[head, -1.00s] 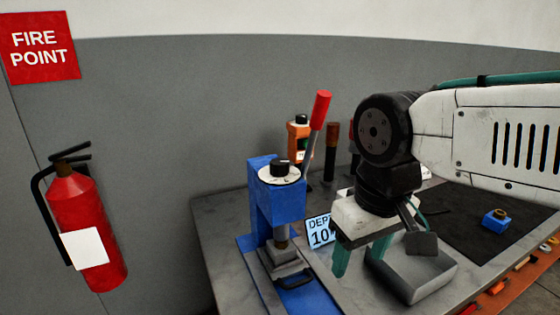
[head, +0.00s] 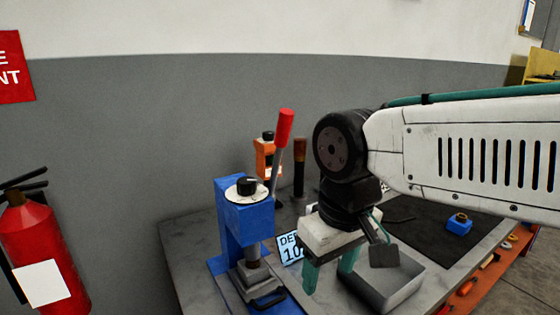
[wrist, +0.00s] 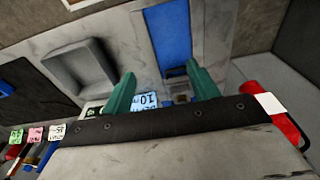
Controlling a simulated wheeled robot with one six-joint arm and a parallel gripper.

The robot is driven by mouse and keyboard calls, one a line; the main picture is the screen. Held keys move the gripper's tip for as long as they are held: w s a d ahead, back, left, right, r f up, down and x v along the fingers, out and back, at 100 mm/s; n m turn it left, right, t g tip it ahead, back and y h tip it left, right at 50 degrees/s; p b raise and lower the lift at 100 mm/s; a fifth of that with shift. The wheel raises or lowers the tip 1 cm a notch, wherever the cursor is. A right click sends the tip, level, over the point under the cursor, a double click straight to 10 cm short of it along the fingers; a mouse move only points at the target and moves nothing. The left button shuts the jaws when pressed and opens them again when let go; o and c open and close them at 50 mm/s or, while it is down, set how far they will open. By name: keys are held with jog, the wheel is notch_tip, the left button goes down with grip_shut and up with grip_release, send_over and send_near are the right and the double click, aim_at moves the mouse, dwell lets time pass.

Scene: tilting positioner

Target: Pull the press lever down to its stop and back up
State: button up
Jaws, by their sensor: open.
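The blue press (head: 247,225) stands on the left part of the grey table in the head view. Its lever (head: 282,139), a grey rod with a red grip, points up and leans slightly right. The press's blue base also shows in the wrist view (wrist: 168,35). My gripper (head: 330,277) is to the right of the press and lower than the lever grip, above the table near the grey tray. Its two green fingers are apart with nothing between them, and they also show in the wrist view (wrist: 163,90). It is not touching the lever.
A grey tray (head: 412,296) sits under and right of my gripper. A display reading "DEP… 10" (head: 290,248) stands beside the press, partly hidden. An orange device (head: 266,158) is behind. A dark mat with a small blue block (head: 459,225) lies right. A fire extinguisher (head: 42,255) is at left.

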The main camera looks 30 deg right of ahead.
jog(key=shift+c, duration=1.3)
notch_tip(320, 180, up, 23)
jog(key=m+t, duration=0.2)
jog(key=t, duration=0.1)
send_over(283, 129)
jog(key=s, duration=0.1)
jog(key=shift+s+d+r, duration=0.15)
jog(key=shift+s+d, duration=0.05)
jog(key=shift+d, duration=0.2)
jog(key=x, duration=0.7)
jog(key=shift+w+f, duration=0.15)
jog(key=shift+f, duration=0.1)
grip_shut()
